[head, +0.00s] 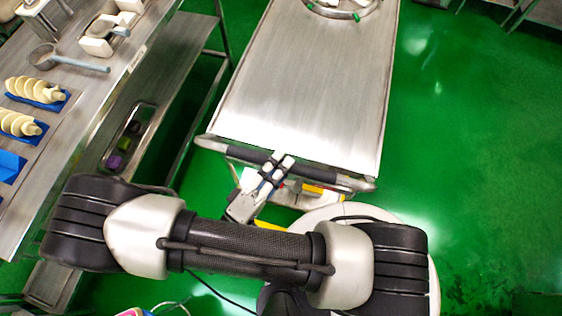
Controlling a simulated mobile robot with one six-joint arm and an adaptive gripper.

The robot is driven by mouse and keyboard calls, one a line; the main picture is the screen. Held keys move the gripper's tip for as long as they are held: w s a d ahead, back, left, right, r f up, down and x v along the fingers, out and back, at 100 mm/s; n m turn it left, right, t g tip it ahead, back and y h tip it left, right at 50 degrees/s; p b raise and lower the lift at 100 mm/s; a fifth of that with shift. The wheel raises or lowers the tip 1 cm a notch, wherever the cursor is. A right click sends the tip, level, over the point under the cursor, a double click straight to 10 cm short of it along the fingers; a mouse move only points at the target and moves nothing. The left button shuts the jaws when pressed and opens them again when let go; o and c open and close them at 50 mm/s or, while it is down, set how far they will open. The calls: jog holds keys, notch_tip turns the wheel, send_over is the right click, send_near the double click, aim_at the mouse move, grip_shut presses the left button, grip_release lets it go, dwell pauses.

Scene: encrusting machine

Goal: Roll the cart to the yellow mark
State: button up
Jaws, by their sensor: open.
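The cart (300,80) has a bare steel top and stands in the middle of the head view. Its handle (335,178) is a dark-gripped bar along the near edge. My gripper (277,165) is at this handle, left of its middle, with its fingers over the bar. The jaws are open; I cannot tell whether they touch the bar. A yellow strip (270,226) shows low beside my gripper, mostly hidden by my arm. I cannot tell whether it is the yellow mark.
A steel table (75,110) with a scoop (65,59) and cream spiral parts (35,90) stands along the left. A ring-shaped part (340,8) lies on the cart's far end. Green floor (460,130) is open to the right.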

jog(key=v, duration=1.1)
jog(key=shift+a, duration=0.15)
jog(key=shift+s, duration=0.1)
